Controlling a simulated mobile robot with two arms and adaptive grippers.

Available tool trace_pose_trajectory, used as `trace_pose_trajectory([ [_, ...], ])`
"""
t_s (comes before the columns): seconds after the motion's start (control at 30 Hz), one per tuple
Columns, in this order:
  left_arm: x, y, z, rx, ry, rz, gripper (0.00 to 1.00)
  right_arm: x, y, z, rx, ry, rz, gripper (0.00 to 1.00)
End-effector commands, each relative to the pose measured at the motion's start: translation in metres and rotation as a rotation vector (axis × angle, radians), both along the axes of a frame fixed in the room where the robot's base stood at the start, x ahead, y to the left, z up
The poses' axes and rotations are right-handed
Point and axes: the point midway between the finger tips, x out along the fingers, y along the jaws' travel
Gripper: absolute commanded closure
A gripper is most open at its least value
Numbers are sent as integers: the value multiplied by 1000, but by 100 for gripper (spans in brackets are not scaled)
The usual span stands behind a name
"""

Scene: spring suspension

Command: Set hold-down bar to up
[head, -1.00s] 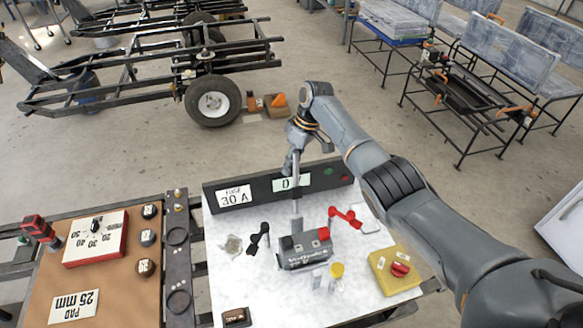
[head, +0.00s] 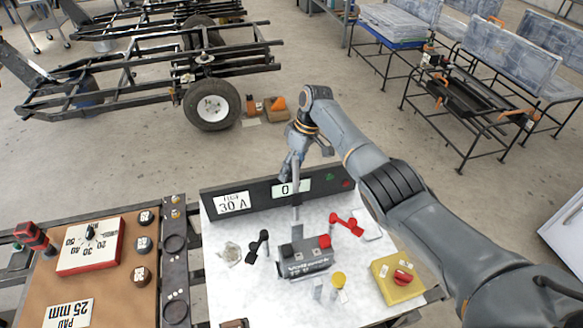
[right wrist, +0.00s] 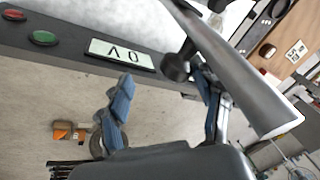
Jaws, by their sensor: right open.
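The hold-down bar appears to be the grey bar (head: 296,214) standing roughly upright behind the battery (head: 305,262) in the head view. In the right wrist view a large grey bar (right wrist: 240,75) crosses close to the camera, with a dark round knob (right wrist: 175,67) beside it. My right gripper (head: 308,160) is open and empty, above and behind the bar's upper end. Its spread fingers also show in the right wrist view (right wrist: 165,98), near the knob. I cannot tell whether a finger touches the bar. My left gripper is not in view.
A black panel with a display (head: 291,187) stands behind the battery. A black clamp (head: 258,246), a red clamp (head: 347,224) and a yellow switch box (head: 397,277) surround the battery. A brown board (head: 110,270) lies left. Free room is above the bench.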

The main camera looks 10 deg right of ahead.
Motion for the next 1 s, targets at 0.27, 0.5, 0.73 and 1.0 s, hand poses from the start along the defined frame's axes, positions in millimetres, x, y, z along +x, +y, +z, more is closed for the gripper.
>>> trace_pose_trajectory([
  [0.27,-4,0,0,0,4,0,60,4,-2,3,-3,-14,-4,49],
  [0.5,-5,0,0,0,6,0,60,4,-1,4,-2,-15,-3,49],
  [0.73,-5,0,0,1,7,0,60,4,-1,4,-1,-16,-3,49],
  [1.0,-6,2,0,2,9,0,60,5,-7,24,-2,-20,-3,49],
])
